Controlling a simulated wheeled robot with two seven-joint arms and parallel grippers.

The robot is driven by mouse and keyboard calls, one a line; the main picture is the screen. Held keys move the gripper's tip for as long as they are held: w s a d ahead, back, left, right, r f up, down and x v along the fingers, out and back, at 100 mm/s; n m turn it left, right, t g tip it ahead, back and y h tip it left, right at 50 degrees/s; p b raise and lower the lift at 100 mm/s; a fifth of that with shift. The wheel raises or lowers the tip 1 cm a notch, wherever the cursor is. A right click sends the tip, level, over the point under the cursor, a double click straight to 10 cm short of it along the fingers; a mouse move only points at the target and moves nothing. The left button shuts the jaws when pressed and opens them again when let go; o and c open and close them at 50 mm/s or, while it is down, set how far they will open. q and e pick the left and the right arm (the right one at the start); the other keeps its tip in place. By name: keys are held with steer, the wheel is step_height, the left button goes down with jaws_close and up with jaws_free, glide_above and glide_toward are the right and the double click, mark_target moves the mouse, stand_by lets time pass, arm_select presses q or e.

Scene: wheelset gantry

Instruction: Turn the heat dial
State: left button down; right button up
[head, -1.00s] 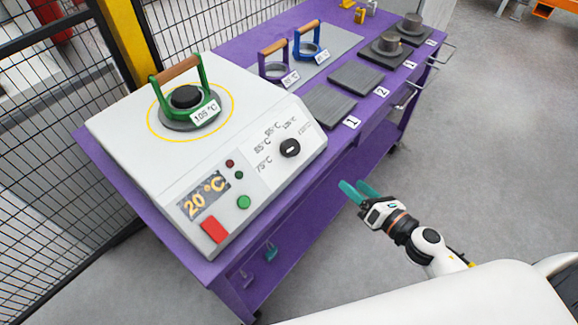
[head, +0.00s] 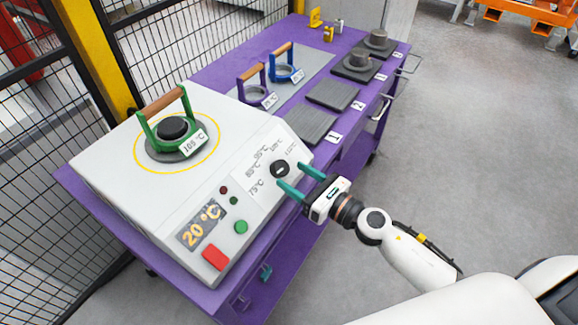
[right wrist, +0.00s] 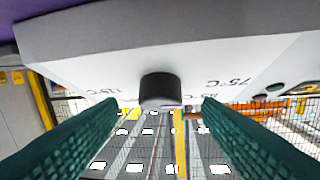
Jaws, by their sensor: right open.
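The heat dial (head: 280,169) is a black round knob on the sloped front panel of the white heater (head: 105,165), ringed by temperature marks. The display (head: 201,226) reads 20 °C. My right gripper (head: 302,177) is open, its two green fingers pointing at the panel just in front of the dial. In the right wrist view the dial (right wrist: 160,90) sits centred between and beyond the open fingertips (right wrist: 158,104), with a gap on each side. I cannot tell from the pictures whether the fingertips reach alongside it. My left gripper is not in view.
A red button (head: 215,257) and a green button (head: 241,227) lie left of the dial. A green-framed ring tool (head: 168,128) marked 105 °C stands on the heater. The purple table (head: 215,72) holds more tools and numbered plates. Floor to the right is clear.

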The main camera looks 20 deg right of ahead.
mark_target(281, 170)
steer(key=shift+x, duration=1.3)
steer(key=shift+c, duration=0.5)
steer(key=c, duration=0.9)
steer(key=shift+s+a+r+m+h+p, duration=0.15)
steer(key=shift+m+h+p, duration=0.55)
steer(key=shift+p, duration=0.45)
steer(key=m+h+p, duration=0.3)
steer(key=m, duration=0.1)
steer(key=a+m+h+p, duration=0.1)
steer(key=m+h+p, duration=0.3)
steer(key=m+g+h+p, duration=0.1)
steer(key=m+h+p, duration=0.2)
steer(key=m+p, duration=0.1)
steer(key=shift+a+r+m, duration=0.3)
steer(key=shift+r+m, duration=0.1)
steer(key=shift+m, duration=0.2)
steer(key=m+g+h+p, duration=0.1)
steer(key=m+p, duration=0.2)
steer(key=shift+a+g+h, duration=0.1)
steer(key=shift+g+h, duration=0.3)
steer(key=shift+m+g+h+p, duration=0.4)
steer(key=shift+m+g+p, duration=0.15)
steer(key=shift+m+g, duration=0.05)
